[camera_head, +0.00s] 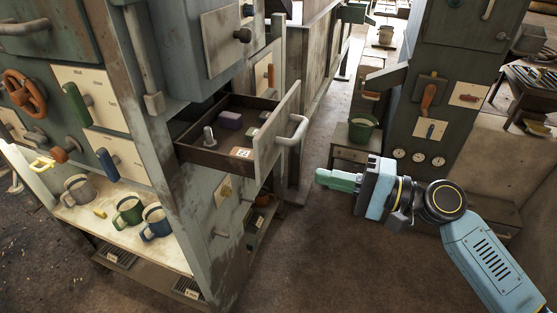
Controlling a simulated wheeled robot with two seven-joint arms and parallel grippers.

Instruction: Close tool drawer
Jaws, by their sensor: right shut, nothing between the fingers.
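The tool drawer (272,138) stands pulled out of the grey cabinet, its pale front panel facing right with a light curved handle (294,131). Inside it lie a purple block (230,120), a grey peg-like piece (209,137) and small labelled items. My right gripper (325,177) comes in from the right, its green fingers shut and empty, pointing left. It is to the right of and lower in the picture than the drawer handle, apart from it. My left gripper does not show.
The cabinet's lower shelf (125,251) holds several mugs. Levers and a red-brown wheel (24,93) stick out of its left face. A second grey cabinet with gauges (418,157) and a green bucket (362,127) stand behind my right arm. The brown floor in front is open.

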